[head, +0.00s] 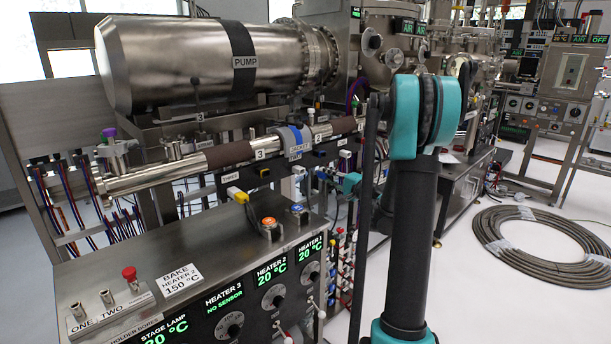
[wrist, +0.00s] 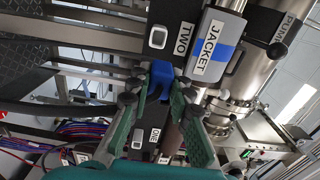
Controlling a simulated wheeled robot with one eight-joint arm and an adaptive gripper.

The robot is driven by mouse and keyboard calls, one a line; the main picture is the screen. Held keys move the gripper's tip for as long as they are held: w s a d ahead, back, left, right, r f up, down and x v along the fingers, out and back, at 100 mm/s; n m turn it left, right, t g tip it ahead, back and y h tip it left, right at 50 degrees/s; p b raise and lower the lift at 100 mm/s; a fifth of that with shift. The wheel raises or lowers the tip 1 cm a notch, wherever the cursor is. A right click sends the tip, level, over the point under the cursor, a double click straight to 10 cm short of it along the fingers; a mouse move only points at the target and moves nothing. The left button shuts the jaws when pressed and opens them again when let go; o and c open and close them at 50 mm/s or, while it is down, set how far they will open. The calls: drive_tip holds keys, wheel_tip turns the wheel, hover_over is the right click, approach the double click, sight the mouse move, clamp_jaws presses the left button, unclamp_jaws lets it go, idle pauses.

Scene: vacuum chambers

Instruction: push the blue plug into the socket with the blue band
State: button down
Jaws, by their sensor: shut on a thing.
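In the wrist view my gripper (wrist: 160,92) has its two green fingers closed about the blue plug (wrist: 160,76), which shows between the dark fingertips. Above it to the right is the grey JACKET body (wrist: 223,28) with a blue band (wrist: 226,58). A dark block labelled TWO (wrist: 172,20) is beside the band. The plug looks apart from the banded body, and its front end and the socket opening are hidden. In the head view the blue band (head: 293,137) is on the grey collar around the pipe. My gripper (head: 324,175) is small there, to the right below the collar.
Another block labelled ONE (wrist: 152,143) lies low between my fingers in the wrist view. A yellow connector (head: 237,194) is at the THREE label. The steel pipe (head: 195,168) and pump (head: 200,62) are close by. Open floor lies around a hose coil (head: 540,240).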

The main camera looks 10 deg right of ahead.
drive_tip(key=w+d+r, duration=0.3)
drive_tip(key=w+d, duration=0.2)
drive_tip(key=d, duration=0.3)
drive_tip(key=shift+x, duration=2.15)
drive_tip(key=shift+a+x, duration=0.25)
drive_tip(key=shift+x, duration=1.1)
idle(0.4)
drive_tip(key=c, duration=1.3)
unclamp_jaws()
drive_tip(key=shift+s, duration=0.15)
drive_tip(key=v, duration=0.7)
